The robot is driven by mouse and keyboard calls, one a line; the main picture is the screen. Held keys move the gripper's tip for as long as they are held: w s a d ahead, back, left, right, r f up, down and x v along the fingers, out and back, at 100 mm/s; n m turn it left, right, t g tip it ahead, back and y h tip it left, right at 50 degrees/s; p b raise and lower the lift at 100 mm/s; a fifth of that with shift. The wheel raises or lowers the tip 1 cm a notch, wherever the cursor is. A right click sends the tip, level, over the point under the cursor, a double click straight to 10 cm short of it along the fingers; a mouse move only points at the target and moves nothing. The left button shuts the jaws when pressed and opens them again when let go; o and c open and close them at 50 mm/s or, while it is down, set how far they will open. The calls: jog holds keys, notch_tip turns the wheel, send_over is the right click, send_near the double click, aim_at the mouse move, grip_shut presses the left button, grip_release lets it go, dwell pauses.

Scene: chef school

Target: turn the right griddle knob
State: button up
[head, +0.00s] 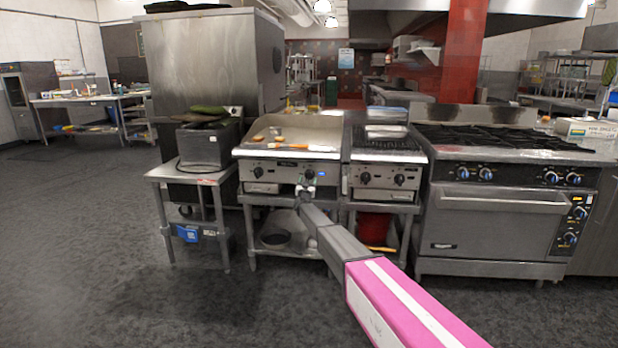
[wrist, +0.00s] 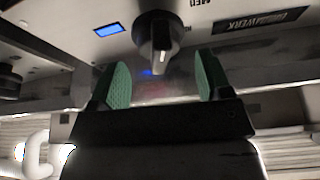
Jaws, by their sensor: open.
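The griddle (head: 290,130) stands in the middle of the head view, with two dark knobs on its steel front panel. Its right knob (head: 310,174) is beside a small blue display and just above my gripper (head: 306,189). In the wrist view, which appears upside down, the black right knob (wrist: 157,38) is at the top centre, with a light pointer line. My gripper (wrist: 163,78) is open and empty, its green-padded fingers spread to either side of the knob's line. The knob seems to lie at or just beyond the fingertips; I see no clear contact.
The griddle's left knob (head: 258,172) is apart from my gripper. A small grill (head: 385,150) with two knobs adjoins on the right, then a range (head: 500,205). A fryer (head: 208,145) on a low stand is on the left. Open floor (head: 110,250) lies at left.

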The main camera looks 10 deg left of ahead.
aim_at(308, 177)
jog(key=x, duration=0.4)
jog(key=shift+w+r, duration=0.15)
jog(key=shift+w, duration=0.15)
jog(key=c, duration=0.6)
jog(key=shift+c, duration=0.2)
jog(key=shift+m+h, duration=0.4)
jog(key=shift+m, duration=0.3)
jog(key=m+h, duration=0.1)
jog(key=m, duration=0.2)
jog(key=m+g+h, duration=0.1)
jog(key=m+h, duration=0.1)
jog(key=m, duration=0.2)
jog(key=shift+d, duration=0.1)
jog(key=m+g+h, duration=0.1)
jog(key=m, duration=0.2)
jog(key=m+g+h, duration=0.1)
jog(key=m, duration=0.3)
jog(key=shift+s+g, duration=0.1)
jog(key=shift+g, duration=0.3)
jog(key=shift+m, duration=0.3)
